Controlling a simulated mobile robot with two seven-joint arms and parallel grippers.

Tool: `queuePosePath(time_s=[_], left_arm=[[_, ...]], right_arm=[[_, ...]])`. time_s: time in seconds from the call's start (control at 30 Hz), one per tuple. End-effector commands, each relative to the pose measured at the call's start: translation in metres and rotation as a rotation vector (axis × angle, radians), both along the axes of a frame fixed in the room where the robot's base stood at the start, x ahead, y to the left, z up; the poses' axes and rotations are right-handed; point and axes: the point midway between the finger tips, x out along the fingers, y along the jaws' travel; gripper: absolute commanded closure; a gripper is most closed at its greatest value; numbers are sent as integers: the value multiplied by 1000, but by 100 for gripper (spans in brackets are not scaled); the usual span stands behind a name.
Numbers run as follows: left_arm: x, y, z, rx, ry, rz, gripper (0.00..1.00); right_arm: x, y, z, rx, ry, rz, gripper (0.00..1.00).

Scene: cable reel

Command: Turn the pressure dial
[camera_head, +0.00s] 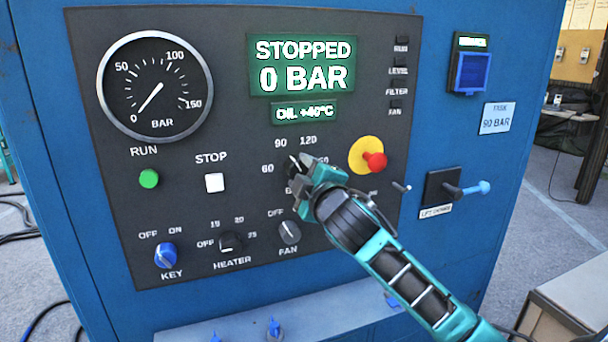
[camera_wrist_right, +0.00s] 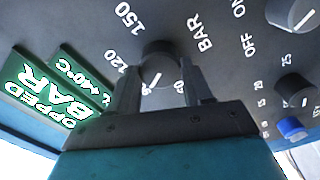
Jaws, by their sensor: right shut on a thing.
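The dark pressure dial (camera_wrist_right: 160,62) sits between the fingers of my right gripper (camera_wrist_right: 158,92) in the right wrist view. Its white mark points about at a number that the fingers partly cover, which looks like 90. In the head view my right gripper (camera_head: 300,172) reaches in from the lower right and hides most of the dial. The fingers are shut on it. The display (camera_head: 302,65) reads STOPPED, 0 BAR. The gauge (camera_head: 155,87) needle points near 0. A card (camera_head: 497,118) reads TASK 90 BAR. My left gripper is not in view.
A red emergency knob on a yellow base (camera_head: 361,151) is close right of my gripper. The white stop button (camera_head: 214,183), green run button (camera_head: 149,179), blue key switch (camera_head: 165,255), heater knob (camera_head: 229,243) and fan knob (camera_head: 289,232) surround it. A blue-tipped lever (camera_head: 477,188) sticks out at right.

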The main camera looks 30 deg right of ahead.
Motion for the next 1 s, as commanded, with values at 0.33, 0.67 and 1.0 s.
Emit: queuePosePath(time_s=[0.33, 0.67, 1.0], left_arm=[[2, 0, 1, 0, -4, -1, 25], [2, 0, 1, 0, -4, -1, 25], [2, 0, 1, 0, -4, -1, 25]], right_arm=[[0, 0, 1, -38, 7, 0, 81], [0, 0, 1, -37, 7, 0, 45], [0, 0, 0, -36, 7, 1, 25]])
